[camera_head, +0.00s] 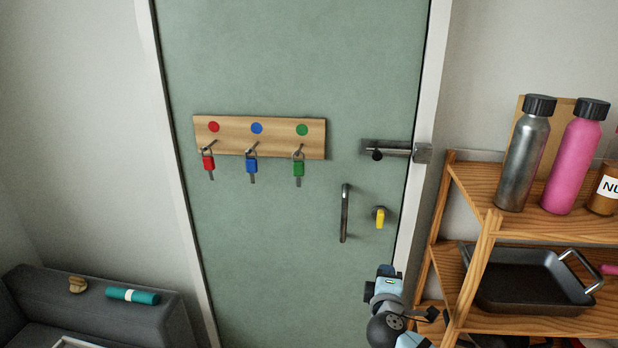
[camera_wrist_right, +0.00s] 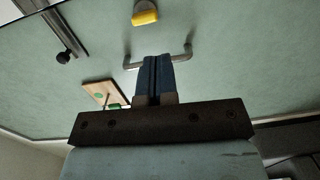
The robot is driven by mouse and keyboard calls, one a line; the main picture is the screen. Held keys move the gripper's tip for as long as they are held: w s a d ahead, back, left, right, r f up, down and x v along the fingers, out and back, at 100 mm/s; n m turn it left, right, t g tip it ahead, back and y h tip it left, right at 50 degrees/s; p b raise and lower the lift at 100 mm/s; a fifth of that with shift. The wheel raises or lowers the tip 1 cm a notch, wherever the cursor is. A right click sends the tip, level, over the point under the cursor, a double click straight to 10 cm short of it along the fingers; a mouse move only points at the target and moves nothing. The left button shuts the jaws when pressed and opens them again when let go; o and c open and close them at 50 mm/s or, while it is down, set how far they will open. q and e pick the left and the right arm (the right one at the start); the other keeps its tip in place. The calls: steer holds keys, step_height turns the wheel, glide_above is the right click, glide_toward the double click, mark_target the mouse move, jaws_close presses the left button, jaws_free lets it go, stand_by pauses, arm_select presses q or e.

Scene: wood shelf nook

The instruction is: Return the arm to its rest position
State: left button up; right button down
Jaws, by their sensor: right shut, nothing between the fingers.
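My right arm rises from the bottom of the head view, low and to the right of the door's middle. Its gripper (camera_head: 385,272) is below the door handle (camera_head: 345,213) and the yellow-knobbed lock (camera_head: 380,217), apart from both in the picture. In the right wrist view the blue fingers of the gripper (camera_wrist_right: 155,72) are together with nothing between them. The handle (camera_wrist_right: 160,60) appears behind the fingertips, and the yellow knob (camera_wrist_right: 145,17) above them. My left gripper does not show.
The green door (camera_head: 270,70) bears a wooden key rack (camera_head: 260,138) with red, blue and green keys, plus a metal bolt (camera_head: 390,148). Close right of my arm stands a wooden shelf (camera_head: 475,270) with bottles and a black pan (camera_head: 525,280). A grey sofa (camera_head: 110,310) is lower left.

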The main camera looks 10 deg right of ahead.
steer(key=s+a+f+m+g+y, duration=0.2)
steer(key=s+f+y, duration=0.1)
steer(key=s+f, duration=0.4)
steer(key=s+a+f+m+g+y, duration=0.1)
steer(key=s+a+f+g+y, duration=0.15)
steer(key=s+f, duration=0.5)
steer(key=s+a+f+m+g+y, duration=0.1)
steer(key=s+f+m+y, duration=0.2)
steer(key=s, duration=0.5)
steer(key=s+a+f+m+g+y, duration=0.1)
steer(key=s+a+f+m, duration=0.15)
steer(key=s+m, duration=0.4)
step_height(320, 180, up, 11)
steer(key=s+d+n+p, duration=0.1)
steer(key=s+p, duration=0.2)
steer(key=p, duration=0.9)
steer(key=shift+d+n+t+p, duration=0.35)
steer(key=shift+d+t+p, duration=0.05)
steer(key=shift+t, duration=0.05)
